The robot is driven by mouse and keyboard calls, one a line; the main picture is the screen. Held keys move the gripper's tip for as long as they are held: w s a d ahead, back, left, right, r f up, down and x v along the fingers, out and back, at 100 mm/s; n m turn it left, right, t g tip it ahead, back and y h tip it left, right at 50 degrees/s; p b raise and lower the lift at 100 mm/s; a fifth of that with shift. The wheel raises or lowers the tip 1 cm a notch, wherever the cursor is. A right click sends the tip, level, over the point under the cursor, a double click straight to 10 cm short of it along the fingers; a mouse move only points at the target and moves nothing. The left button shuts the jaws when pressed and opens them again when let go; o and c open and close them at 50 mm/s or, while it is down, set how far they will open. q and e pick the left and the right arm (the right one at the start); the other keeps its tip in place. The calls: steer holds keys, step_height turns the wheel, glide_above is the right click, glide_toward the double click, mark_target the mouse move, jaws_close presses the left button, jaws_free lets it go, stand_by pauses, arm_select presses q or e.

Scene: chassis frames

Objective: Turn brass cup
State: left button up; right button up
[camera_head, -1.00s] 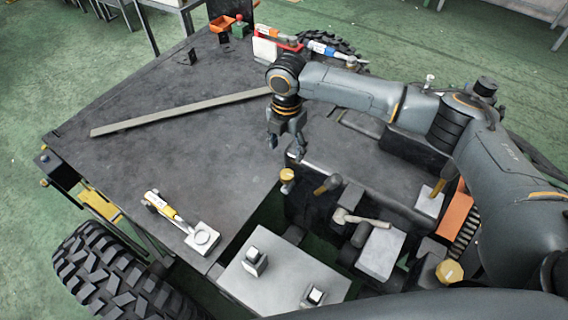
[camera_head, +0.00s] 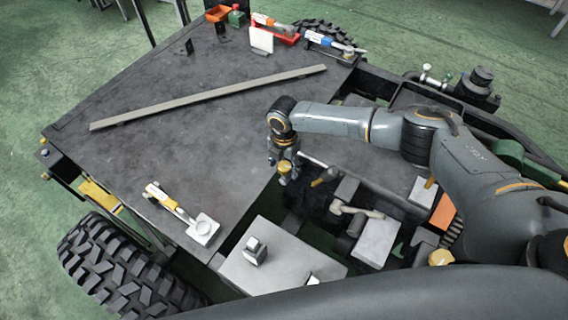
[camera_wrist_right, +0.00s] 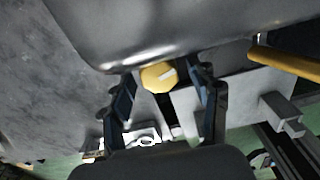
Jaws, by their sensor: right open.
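The brass cup (camera_head: 285,168) is a small yellow round piece at the front edge of the dark deck, near the middle of the head view. In the right wrist view its round yellow face (camera_wrist_right: 155,80), with a pale bar on it, lies between the fingertips. My right gripper (camera_head: 284,163) points down at the cup, partly hiding it in the head view. In the right wrist view its dark-blue fingers (camera_wrist_right: 163,88) are spread, one on each side of the cup. Whether they touch it I cannot tell. My left gripper is not in view.
Close right of the cup stand a brown-knobbed lever (camera_head: 325,176) and a pale-handled hammer-like piece (camera_head: 352,209). Another yellow cap (camera_head: 441,257) is at lower right. A long flat bar (camera_head: 210,96) lies on the deck, otherwise largely clear around it.

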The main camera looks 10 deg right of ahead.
steer(key=c, duration=1.2)
steer(key=shift+m, duration=0.3)
steer(key=m+p, duration=0.1)
steer(key=m, duration=0.2)
steer(key=shift+r, duration=0.1)
steer(key=shift+w+m+p, duration=0.1)
steer(key=shift+m+p, duration=0.45)
steer(key=shift+m, duration=1.45)
steer(key=o, duration=1.2)
